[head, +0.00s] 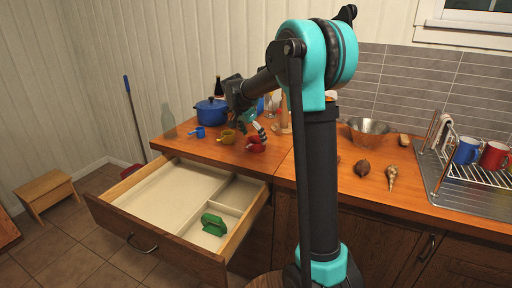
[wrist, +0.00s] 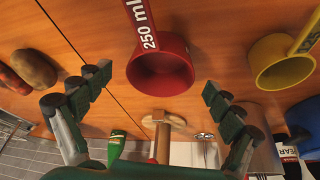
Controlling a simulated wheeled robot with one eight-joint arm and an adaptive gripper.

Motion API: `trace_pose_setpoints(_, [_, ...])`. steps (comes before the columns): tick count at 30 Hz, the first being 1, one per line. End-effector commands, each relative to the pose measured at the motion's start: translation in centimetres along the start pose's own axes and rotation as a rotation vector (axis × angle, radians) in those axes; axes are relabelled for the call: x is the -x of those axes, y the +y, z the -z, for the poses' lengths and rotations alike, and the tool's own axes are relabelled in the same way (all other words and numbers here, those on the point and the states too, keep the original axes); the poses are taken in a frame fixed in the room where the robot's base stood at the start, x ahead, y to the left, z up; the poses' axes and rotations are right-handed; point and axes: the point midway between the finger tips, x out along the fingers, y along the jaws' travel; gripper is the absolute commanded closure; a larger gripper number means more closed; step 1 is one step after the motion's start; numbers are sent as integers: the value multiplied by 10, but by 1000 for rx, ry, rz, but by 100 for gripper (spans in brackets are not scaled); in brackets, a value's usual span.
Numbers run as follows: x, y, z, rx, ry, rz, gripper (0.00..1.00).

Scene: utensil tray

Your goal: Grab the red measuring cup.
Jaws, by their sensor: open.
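The red measuring cup (head: 256,145) stands on the wooden counter, to the right of a yellow cup. In the wrist view the red cup (wrist: 160,68) is at the centre, with its handle marked "250 ml" pointing to the top edge. My gripper (head: 252,122) is above and close to the red cup in the head view. In the wrist view my gripper (wrist: 160,92) is open, with one finger on each side of the cup. I see gaps between the fingers and the cup, and nothing is held.
A yellow measuring cup (wrist: 282,62) and a blue one (head: 198,132) stand nearby, with a blue pot (head: 211,111) behind. A wooden stand (wrist: 162,125) and a green bottle (wrist: 116,146) are close by. An open drawer (head: 185,180) holding a green object (head: 214,224) lies below the counter.

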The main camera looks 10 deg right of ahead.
Motion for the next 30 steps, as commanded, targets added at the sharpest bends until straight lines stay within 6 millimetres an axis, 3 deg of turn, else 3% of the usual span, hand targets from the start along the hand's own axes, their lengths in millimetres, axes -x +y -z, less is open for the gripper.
trace_pose_setpoints(6, [-27, -1, 0, -1, 0, 0, 7])
trace_pose_setpoints(15, [-30, -1, 0, 0, 0, 0, 9])
trace_pose_setpoints(27, [-30, -1, 0, 0, 0, 0, 58])
trace_pose_setpoints(30, [-30, -1, 0, 0, 0, 0, 60])
